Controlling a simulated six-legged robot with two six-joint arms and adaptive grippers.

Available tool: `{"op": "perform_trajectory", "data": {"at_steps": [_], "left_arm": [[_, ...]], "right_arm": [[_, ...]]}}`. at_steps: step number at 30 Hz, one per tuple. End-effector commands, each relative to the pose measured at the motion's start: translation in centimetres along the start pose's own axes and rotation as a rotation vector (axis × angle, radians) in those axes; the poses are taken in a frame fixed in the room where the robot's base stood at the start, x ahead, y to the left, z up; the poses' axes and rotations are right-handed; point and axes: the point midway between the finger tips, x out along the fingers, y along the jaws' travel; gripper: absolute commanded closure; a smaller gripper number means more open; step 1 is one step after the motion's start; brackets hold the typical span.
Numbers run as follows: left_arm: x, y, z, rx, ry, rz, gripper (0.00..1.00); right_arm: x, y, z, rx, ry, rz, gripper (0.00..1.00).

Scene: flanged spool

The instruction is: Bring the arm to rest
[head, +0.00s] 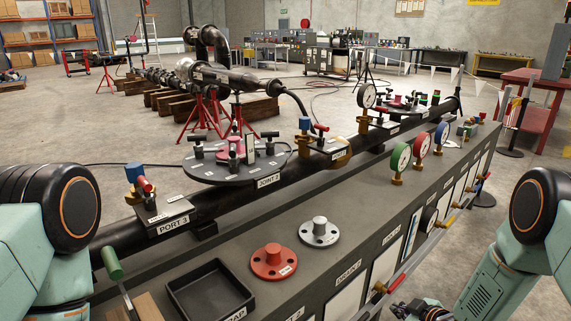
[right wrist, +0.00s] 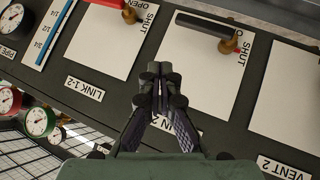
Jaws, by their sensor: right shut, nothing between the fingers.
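My right gripper (head: 424,310) shows at the bottom edge of the head view, low in front of the bench's front panel and partly cut off by the frame. In the right wrist view its dark fingers (right wrist: 160,78) are together, with nothing between them. Behind them is the panel, with pale plates, a "LINK 1-2" label (right wrist: 84,88) and a "VENT 2" label (right wrist: 284,168). I cannot tell whether the fingers touch the panel. My left arm stands at the left of the head view; its gripper is out of view.
A red-handled valve (head: 390,286) on the panel is close to my right gripper. On the bench top are a black tray (head: 210,290), a red flange (head: 273,262), a grey flange (head: 319,232) and several gauges (head: 400,158).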

Motion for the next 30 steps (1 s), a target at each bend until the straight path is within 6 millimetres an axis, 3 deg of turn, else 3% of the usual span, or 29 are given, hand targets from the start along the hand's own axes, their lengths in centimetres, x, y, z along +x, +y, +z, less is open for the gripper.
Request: {"op": "perform_trajectory", "data": {"at_steps": [1,8,12,15,18,22,24,30], "left_arm": [[0.0,0.0,0.0,0.0,0.0,0.0,1.0],[-0.1,0.0,0.0,0.0,0.0,0.0,1.0],[-0.2,0.0,0.0,0.0,0.0,0.0,1.0],[-0.3,0.0,0.0,0.0,0.0,0.0,1.0],[-0.4,0.0,0.0,0.0,0.0,0.0,1.0],[-0.5,0.0,0.0,0.0,0.0,0.0,1.0],[-0.5,0.0,0.0,0.0,0.0,0.0,1.0],[-0.5,0.0,0.0,0.0,0.0,0.0,1.0]], "right_arm": [[-0.8,-2.0,1.5,0.095,-0.05,-0.021,1.0],[-6.3,-11.6,6.2,0.467,-0.301,-0.089,1.0],[-12.2,-17.9,8.8,0.64,-0.506,-0.11,1.0],[-17.1,-21.4,10.4,0.716,-0.652,-0.108,1.0],[-21.8,-23.8,11.6,0.743,-0.774,-0.102,1.0],[-26.0,-25.4,12.2,0.715,-0.871,-0.107,1.0],[-26.8,-25.7,12.2,0.691,-0.886,-0.117,1.0],[-26.6,-25.7,12.0,0.675,-0.877,-0.121,1.0]]}}
